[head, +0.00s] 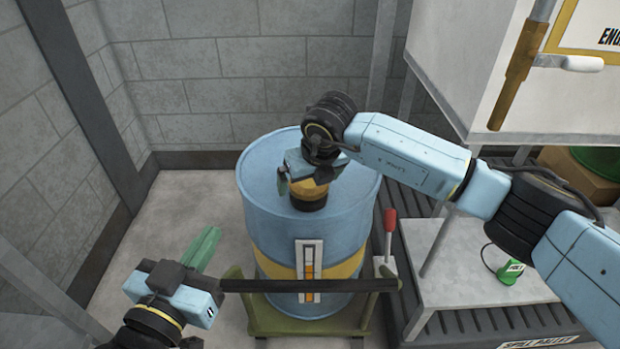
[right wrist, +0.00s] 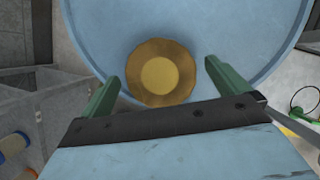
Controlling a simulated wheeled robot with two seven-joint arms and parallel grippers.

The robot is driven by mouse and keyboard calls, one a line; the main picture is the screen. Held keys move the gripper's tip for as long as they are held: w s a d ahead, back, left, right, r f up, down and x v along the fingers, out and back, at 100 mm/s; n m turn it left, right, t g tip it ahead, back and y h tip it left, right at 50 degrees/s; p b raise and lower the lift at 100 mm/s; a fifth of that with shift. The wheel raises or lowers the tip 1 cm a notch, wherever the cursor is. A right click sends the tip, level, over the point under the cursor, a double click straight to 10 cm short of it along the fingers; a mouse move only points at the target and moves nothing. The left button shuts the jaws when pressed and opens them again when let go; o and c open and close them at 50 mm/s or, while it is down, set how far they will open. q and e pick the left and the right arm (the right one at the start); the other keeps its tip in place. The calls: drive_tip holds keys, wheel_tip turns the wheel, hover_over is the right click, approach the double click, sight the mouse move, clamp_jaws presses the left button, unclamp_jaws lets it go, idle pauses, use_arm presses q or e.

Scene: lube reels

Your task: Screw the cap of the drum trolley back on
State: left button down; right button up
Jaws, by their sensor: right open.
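The blue drum (head: 262,215) with a yellow band stands upright on the green trolley (head: 270,322). The round yellow cap (head: 311,190) is at the drum's top, above a dark ring; how tightly it sits cannot be told. In the right wrist view the cap (right wrist: 160,75) is a brown-gold disc with a brighter centre. My right gripper (head: 298,184) is over the cap, open, one green finger to each side with gaps between. The arm partly hides the cap in the head view. My left gripper (head: 204,248) is low at the left, away from the drum, its green fingers close together.
A black trolley handle bar (head: 310,285) crosses before the drum. A red-topped lever (head: 389,222) stands right of it. A grey stand (head: 480,262) and a white cabinet (head: 460,60) are on the right.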

sight(310, 183)
drive_tip(key=shift+c, duration=0.3)
drive_tip(key=c, duration=1)
drive_tip(key=shift+m+h, duration=0.4)
drive_tip(key=shift+m, duration=0.8)
drive_tip(key=o, duration=1.1)
drive_tip(key=shift+c, duration=0.2)
drive_tip(key=shift+r, duration=0.1)
drive_tip(key=shift+r+p, duration=1.95)
drive_tip(key=shift+r, duration=1)
